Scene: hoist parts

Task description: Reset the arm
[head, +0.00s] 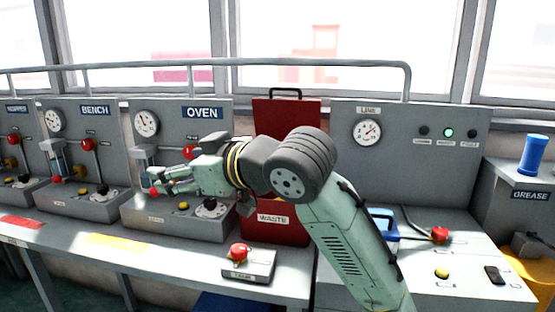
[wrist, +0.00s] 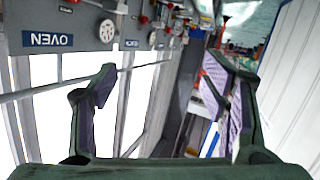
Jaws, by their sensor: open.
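My arm reaches in from the lower right of the head view, and my gripper (head: 160,182) points left in front of the oven panel (head: 185,120). In the wrist view my gripper (wrist: 165,100) shows its two fingers spread wide apart, with nothing between them. The fingertips in the head view overlap the oven unit's red-knobbed part, and I cannot tell whether they touch it.
A red waste bin (head: 285,120) stands behind my arm. A small box with a red button (head: 239,252) sits on the counter in front. The line panel (head: 430,150), a blue handle (head: 384,225) and a blue cylinder (head: 532,154) are at right. A rail (head: 300,64) runs above.

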